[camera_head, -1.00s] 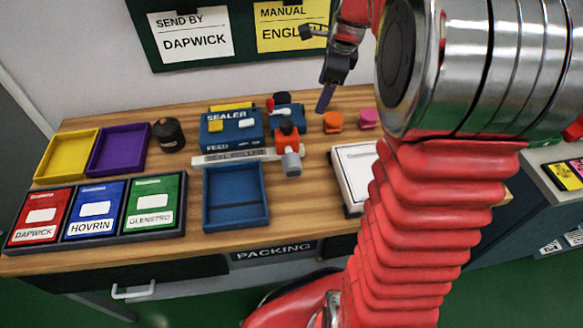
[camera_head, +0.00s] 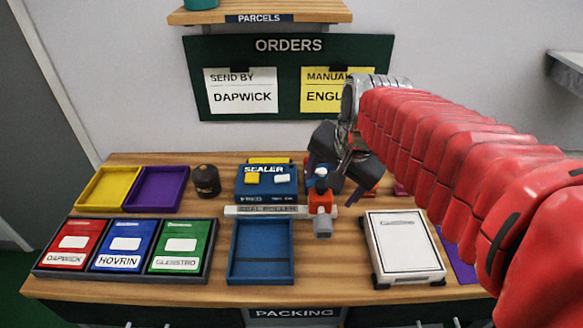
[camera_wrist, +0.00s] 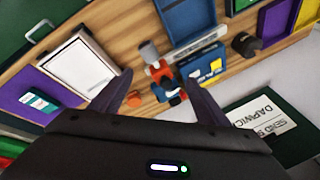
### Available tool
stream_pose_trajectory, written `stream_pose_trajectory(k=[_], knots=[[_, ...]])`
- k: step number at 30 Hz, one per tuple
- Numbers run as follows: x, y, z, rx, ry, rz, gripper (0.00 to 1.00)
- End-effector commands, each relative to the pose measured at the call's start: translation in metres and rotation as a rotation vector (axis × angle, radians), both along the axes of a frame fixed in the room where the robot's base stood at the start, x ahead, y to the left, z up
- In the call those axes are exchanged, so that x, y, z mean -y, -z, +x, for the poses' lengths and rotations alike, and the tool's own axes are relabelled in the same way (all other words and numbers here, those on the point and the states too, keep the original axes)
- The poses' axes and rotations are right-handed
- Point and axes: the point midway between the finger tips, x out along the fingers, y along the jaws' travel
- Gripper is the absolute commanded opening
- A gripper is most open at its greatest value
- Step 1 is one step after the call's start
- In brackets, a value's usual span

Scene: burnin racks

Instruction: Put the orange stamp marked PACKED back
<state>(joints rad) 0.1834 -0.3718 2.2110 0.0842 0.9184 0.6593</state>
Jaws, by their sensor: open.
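No PACKED marking is legible, so I cannot tell for sure which orange thing is the stamp. An orange-red piece with a grey cylindrical end (camera_head: 321,203) is at the front right of the blue sealer (camera_head: 266,180). It also shows between my fingers in the wrist view (camera_wrist: 160,73). A small round orange thing (camera_head: 374,190) is partly hidden behind my gripper. A pink one (camera_head: 400,189) is beside it, mostly hidden by my arm. My gripper (camera_head: 333,190) is open and empty, above the orange-red piece; its fingers also show in the wrist view (camera_wrist: 153,82).
Yellow (camera_head: 85,192) and purple (camera_head: 137,192) trays, a dark round container (camera_head: 206,181) and red, blue and green card slots (camera_head: 125,245) are at left.

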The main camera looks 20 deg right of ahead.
Motion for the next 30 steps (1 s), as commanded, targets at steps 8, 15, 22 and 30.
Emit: stream_pose_trajectory(k=[8,15,22,30], knots=[[-0.027,0.002,-0.042,0.037,-0.312,-0.138,0.69],[-0.043,0.009,-0.076,0.068,-0.575,-0.263,0.69],[-0.053,0.018,-0.099,0.091,-0.765,-0.357,0.69],[-0.054,0.020,-0.103,0.092,-0.800,-0.376,0.69]])
